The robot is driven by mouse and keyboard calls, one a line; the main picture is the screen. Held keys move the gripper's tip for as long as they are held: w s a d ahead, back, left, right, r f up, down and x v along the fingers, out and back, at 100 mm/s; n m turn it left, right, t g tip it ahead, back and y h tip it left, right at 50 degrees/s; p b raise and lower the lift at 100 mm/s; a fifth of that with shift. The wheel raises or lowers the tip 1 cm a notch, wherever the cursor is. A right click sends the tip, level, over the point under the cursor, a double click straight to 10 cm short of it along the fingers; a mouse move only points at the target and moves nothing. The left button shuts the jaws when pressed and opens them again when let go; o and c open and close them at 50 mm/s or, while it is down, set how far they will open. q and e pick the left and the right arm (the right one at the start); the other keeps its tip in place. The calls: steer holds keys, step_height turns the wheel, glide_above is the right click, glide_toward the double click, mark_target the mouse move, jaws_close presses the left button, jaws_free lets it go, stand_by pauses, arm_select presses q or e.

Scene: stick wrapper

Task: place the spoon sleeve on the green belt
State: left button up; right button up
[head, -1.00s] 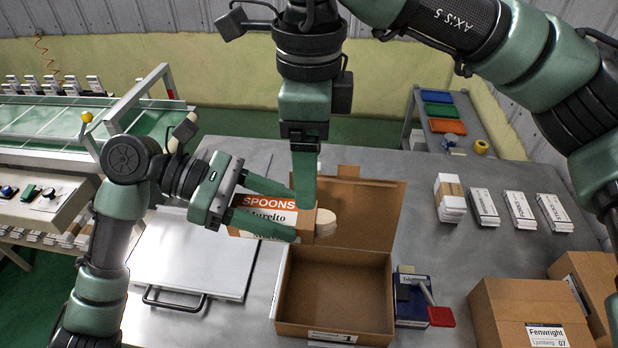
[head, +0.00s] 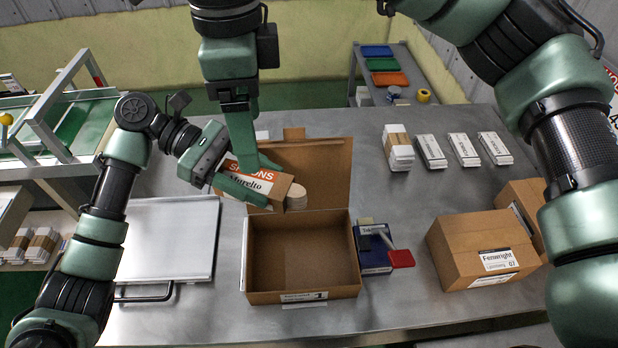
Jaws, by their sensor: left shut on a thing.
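The spoon sleeve (head: 250,184), a brown carton sleeve with an orange and white "SPOONS Murelto" label, is held tilted above the open box's raised lid. Pale wooden spoon ends show at its right end. My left gripper (head: 246,180) is shut on the sleeve, with its fingers along the near and far sides. My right gripper (head: 246,145) points down from above at the sleeve's far side. Its fingers are seen edge-on, and I cannot tell whether they touch the sleeve. The green belt (head: 92,128) is at the far left, beyond my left arm.
An open empty cardboard box (head: 300,250) stands below the sleeve. Closed cartons (head: 470,245) stand front right. White packs (head: 398,148) line the back right. A yellow ball (head: 6,119) is by the belt.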

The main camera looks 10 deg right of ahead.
arm_select(q)
steer(key=shift+a, duration=0.1)
arm_select(e)
steer(key=s+a+n+g+y, duration=0.1)
steer(key=s+g+y, duration=0.4)
steer(key=s+g, duration=0.3)
steer(key=s+d+r+m+g+y, duration=0.1)
steer(key=s+r+g+y, duration=0.15)
steer(key=r+y, duration=0.2)
steer(key=s+d+r+g+y, duration=0.1)
steer(key=s+r+g+y, duration=0.15)
steer(key=r, duration=0.35)
steer(key=w+d+r+m+t+y, duration=0.3)
steer(key=w+d+m+t+y, duration=0.3)
steer(key=m, duration=0.4)
steer(key=w+d+r+m+t+y, duration=0.3)
steer(key=w+d+m+t+y, duration=0.1)
steer(key=w+m+t+y, duration=0.5)
steer(key=w+d+f+m+t+h, duration=0.35)
steer(key=f+m+t+h, duration=0.2)
steer(key=m+t, duration=0.55)
steer(key=m+g+h, duration=0.7)
steer(key=m+h, duration=0.2)
steer(key=m, duration=0.2)
glide_toward(306, 193)
steer(key=shift+h, duration=0.25)
steer(key=x, duration=1.2)
steer(key=shift+a, duration=0.1)
